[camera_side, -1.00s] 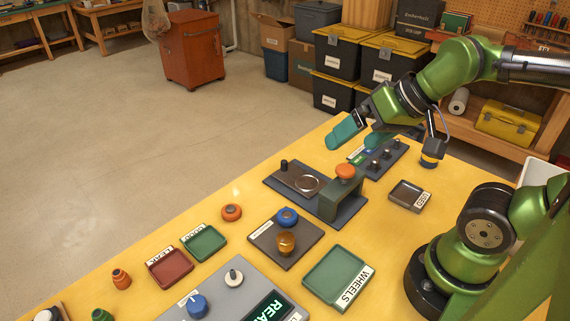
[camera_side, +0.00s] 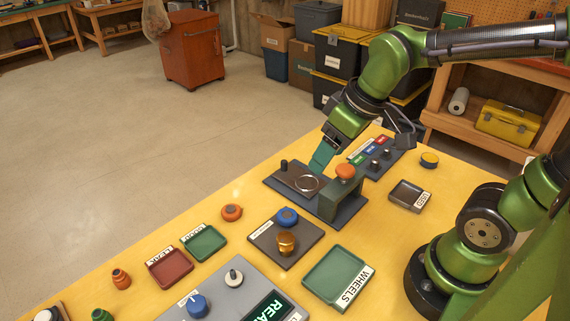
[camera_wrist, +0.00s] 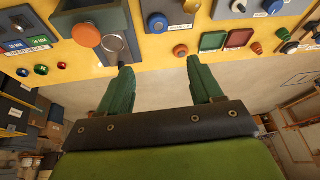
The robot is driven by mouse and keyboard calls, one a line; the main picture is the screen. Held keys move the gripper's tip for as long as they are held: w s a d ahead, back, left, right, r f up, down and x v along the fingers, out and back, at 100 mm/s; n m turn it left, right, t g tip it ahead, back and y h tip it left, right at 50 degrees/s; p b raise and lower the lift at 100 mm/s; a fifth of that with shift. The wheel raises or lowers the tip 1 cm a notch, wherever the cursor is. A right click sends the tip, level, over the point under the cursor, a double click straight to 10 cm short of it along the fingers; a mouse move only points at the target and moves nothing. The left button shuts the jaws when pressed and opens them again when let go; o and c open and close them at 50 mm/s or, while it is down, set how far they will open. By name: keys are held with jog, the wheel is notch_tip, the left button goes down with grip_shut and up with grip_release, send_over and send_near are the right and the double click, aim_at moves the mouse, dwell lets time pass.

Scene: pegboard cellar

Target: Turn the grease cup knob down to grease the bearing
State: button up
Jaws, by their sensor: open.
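A brass-coloured domed cup (camera_side: 286,242), which looks like the grease cup, stands on a dark brown plate (camera_side: 305,228) with a blue round part (camera_side: 288,216) behind it. In the wrist view, the blue part (camera_wrist: 157,22) is near the top edge and the cup (camera_wrist: 191,5) is partly cut off by that edge. My gripper (camera_side: 321,160) is open and empty, its teal fingers pointing down above the far side of the bench, behind the plate and apart from it. In the wrist view, my gripper (camera_wrist: 160,68) has a wide gap between its fingertips.
A press-like fixture with an orange knob (camera_side: 345,171) and a ring plate stands close to my gripper. A switch panel (camera_side: 381,154), green wheels tray (camera_side: 316,277), red tray (camera_side: 169,269) and grey panel (camera_side: 228,298) lie around. Bare yellow bench lies between them.

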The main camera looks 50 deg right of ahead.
aim_at(286, 237)
jog(key=w+a+n+g+h, duration=0.15)
jog(key=a+n, duration=0.25)
jog(key=n, duration=0.9)
jog(key=w+a+n+g, duration=0.1)
jog(key=a+n+g, duration=0.3)
jog(key=n, duration=0.9)
jog(key=shift+t, duration=0.65)
jog(key=f, duration=1.7)
jog(key=shift+w+a+f, duration=0.2)
jog(key=shift+a+f, duration=0.1)
jog(key=shift+f, duration=0.05)
jog(key=c, duration=1.1)
jog(key=shift+o, duration=0.2)
